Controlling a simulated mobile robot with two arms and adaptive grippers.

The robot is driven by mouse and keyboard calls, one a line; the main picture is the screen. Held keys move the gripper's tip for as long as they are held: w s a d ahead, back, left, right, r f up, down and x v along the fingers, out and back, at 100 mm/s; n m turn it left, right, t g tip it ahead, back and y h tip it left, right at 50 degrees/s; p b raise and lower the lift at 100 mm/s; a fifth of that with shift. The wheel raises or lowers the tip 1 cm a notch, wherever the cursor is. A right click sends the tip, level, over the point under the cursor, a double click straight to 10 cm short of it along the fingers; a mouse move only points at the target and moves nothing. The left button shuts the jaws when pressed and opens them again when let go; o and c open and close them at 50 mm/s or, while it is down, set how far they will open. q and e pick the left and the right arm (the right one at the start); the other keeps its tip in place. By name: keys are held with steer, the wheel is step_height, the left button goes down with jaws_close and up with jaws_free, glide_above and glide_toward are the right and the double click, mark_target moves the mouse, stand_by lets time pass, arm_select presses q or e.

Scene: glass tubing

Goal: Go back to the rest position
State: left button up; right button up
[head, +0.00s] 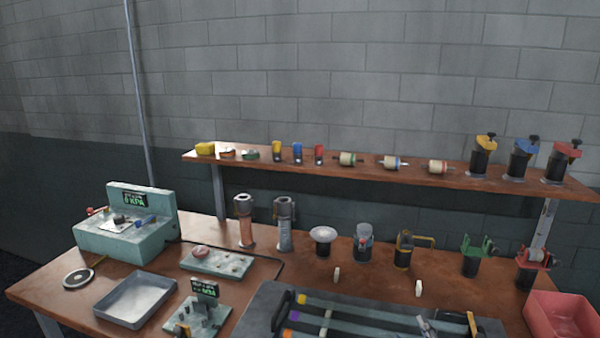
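Neither of my grippers is in view, and no arm of mine shows. The brown workbench (130,268) stands in front of me. On it lies a dark tray (262,302) with pale strips and small coloured tags, cut off by the bottom edge. A small metal and yellow item shows at the tray's right side, too small to make out.
A teal gauge box (105,237) with a green display, an empty grey metal tray (135,300) and a red bin (562,318) stand on the bench. Several holders line its back. A raised shelf (375,171) carries spools, coloured blocks and clamps. A grey block wall closes the back.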

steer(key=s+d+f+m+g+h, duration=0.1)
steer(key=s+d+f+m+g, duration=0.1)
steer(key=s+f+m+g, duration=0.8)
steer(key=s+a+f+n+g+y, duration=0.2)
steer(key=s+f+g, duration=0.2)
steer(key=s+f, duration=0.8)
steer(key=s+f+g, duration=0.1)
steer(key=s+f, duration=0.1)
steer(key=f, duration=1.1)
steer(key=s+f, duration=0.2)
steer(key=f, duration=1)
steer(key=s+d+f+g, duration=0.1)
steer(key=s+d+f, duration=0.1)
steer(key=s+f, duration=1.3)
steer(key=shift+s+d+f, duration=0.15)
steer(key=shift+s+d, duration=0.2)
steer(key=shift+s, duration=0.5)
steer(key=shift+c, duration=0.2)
